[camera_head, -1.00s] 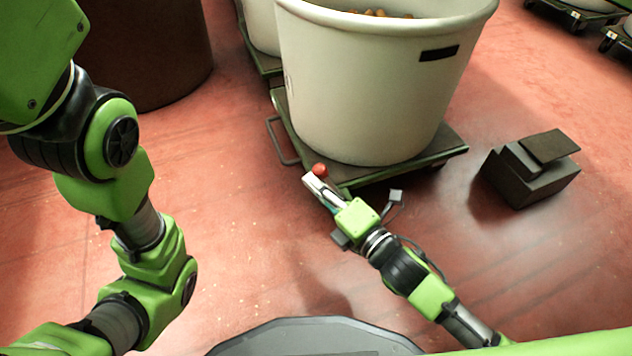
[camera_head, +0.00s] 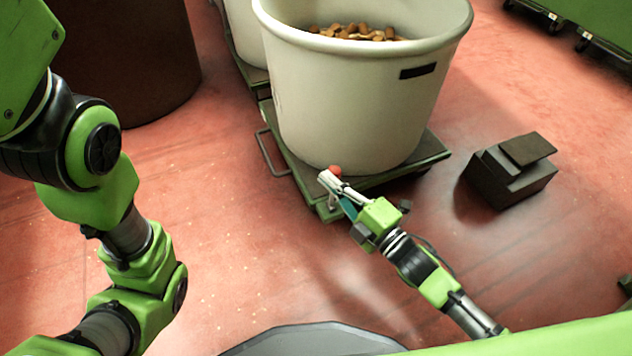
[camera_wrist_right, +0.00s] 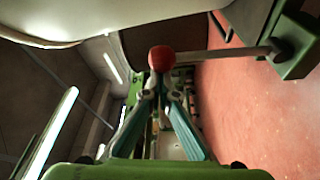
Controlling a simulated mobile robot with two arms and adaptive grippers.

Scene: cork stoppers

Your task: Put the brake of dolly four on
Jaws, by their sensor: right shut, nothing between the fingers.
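A red ball knob (camera_head: 335,170) shows at the near edge of the green dolly (camera_head: 438,157) under the large white tub. I cannot read a number on this dolly. In the right wrist view the knob (camera_wrist_right: 161,58) is straight ahead of the fingertips. A grey rod (camera_wrist_right: 225,55) runs from beside the knob to a green block at the right. My right gripper (camera_head: 328,180) is shut and empty, its tips close against the knob; I cannot tell if they touch. My left arm shows at the left, but its gripper is out of view.
The white tub (camera_head: 350,100) holds brown corks. A dark stepped block (camera_head: 508,170) stands on the red floor at the right. A dark brown drum (camera_head: 130,60) stands at the back left. A grey loop handle (camera_head: 268,155) sticks out from the dolly's left side.

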